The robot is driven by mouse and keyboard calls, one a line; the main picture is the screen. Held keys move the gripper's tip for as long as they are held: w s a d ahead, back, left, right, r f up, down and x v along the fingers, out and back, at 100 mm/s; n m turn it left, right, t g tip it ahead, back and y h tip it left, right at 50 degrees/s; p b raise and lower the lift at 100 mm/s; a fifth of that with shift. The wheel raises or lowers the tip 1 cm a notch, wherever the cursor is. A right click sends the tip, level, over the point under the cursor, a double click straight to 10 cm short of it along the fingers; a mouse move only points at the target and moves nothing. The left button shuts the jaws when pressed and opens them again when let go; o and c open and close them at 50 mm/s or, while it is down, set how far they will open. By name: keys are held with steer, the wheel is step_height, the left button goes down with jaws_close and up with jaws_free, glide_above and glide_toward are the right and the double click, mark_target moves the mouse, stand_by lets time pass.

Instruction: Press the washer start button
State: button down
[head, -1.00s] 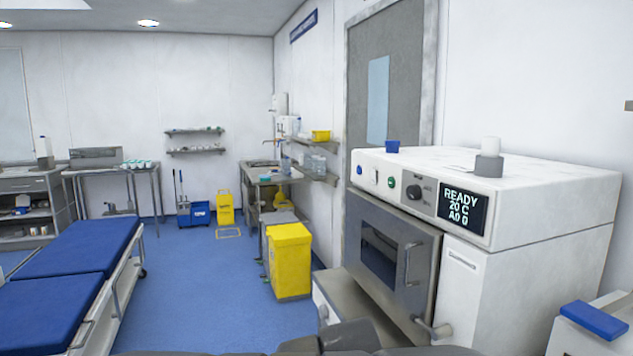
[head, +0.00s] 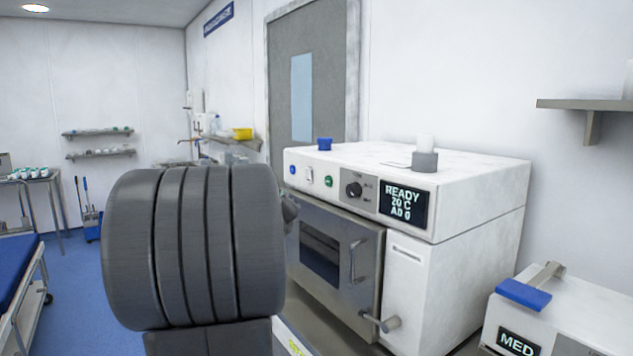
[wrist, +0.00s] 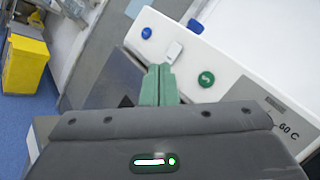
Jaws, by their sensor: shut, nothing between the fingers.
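The washer (head: 455,210) is a white machine with a grey front door (head: 345,290). Its display (head: 404,202) reads "READY 20 C A0 0". Its front strip has a blue button (head: 293,169), a white switch (head: 309,174), a green button (head: 328,181) and a dark dial (head: 354,190). In the wrist view, my gripper (wrist: 159,70) is shut and empty, its green fingertips just below the white switch (wrist: 173,50) in the picture. The green button (wrist: 206,79) lies right of the fingertips, the blue button (wrist: 147,33) above left. In the head view my arm hides most of the gripper.
A blue cup (head: 325,144) and a grey holder with a white cylinder (head: 425,160) stand on the washer. A handle (head: 382,322) juts from its front. A device marked "MED" (head: 570,315) is at the lower right. A yellow bin (wrist: 25,65) shows in the wrist view.

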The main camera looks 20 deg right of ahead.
mark_target(328, 181)
steer(key=m+h, duration=0.1)
steer(key=d+r+m+h, duration=0.1)
steer(key=m, duration=0.2)
steer(key=shift+w+d+r+h, duration=0.2)
steer(key=shift+w+r+h, duration=0.15)
steer(key=shift+h, duration=0.05)
steer(key=shift+d, duration=0.1)
steer(key=w+d+b, duration=0.1)
steer(key=w+d, duration=0.2)
steer(key=d, duration=0.5)
steer(key=shift+d+f+b, duration=0.1)
steer(key=shift+d+b, duration=0.05)
steer(key=shift+b, duration=0.4)
stand_by(1.4)
steer(key=shift+w+d+b, duration=0.1)
steer(key=shift+d+b, duration=0.15)
steer(key=shift+b, duration=0.1)
